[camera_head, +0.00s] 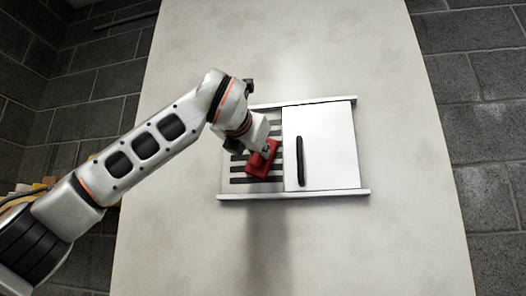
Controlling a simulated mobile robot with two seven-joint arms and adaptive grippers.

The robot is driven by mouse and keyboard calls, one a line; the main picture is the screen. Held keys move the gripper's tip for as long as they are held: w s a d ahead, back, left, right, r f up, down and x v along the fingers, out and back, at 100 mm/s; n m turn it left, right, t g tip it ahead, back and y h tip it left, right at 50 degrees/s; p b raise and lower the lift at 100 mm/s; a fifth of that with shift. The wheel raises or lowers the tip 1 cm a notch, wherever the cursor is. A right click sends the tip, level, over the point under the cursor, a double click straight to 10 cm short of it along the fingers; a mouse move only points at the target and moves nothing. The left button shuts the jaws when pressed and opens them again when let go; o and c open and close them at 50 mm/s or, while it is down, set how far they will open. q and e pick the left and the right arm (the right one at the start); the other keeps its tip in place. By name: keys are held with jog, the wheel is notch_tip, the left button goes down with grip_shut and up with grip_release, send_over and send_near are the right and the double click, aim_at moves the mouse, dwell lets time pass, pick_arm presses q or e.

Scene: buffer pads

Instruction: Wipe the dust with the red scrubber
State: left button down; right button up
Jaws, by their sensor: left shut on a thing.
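The red scrubber (261,160) is in my left gripper (258,148), which is shut on it. My left arm comes in from the left, and the gripper holds the scrubber over the slatted left part of a white unit (320,124). I cannot tell whether the scrubber touches the dark slats (240,181). No dust can be made out clearly; faint grey mottling shows on the pale surface (200,240). My right gripper is not in view.
The unit has a white sliding panel with a dark vertical handle (300,161) on its right half. Rails run along its top and bottom edges. The pale surface around it is clear. Grey block walls (484,120) stand on both sides.

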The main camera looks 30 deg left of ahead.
pick_arm(q)
jog(key=shift+s+a, duration=0.2)
jog(key=shift+a, duration=1.1)
jog(key=shift+s+a, duration=0.25)
jog(key=shift+a, duration=1)
jog(key=shift+s+a, duration=0.2)
jog(key=shift+a, duration=1.1)
jog(key=shift+s, duration=0.1)
jog(key=shift+b+v, duration=0.5)
jog(key=shift+v, duration=2.35)
jog(key=shift+d, duration=0.1)
jog(key=v, duration=0.3)
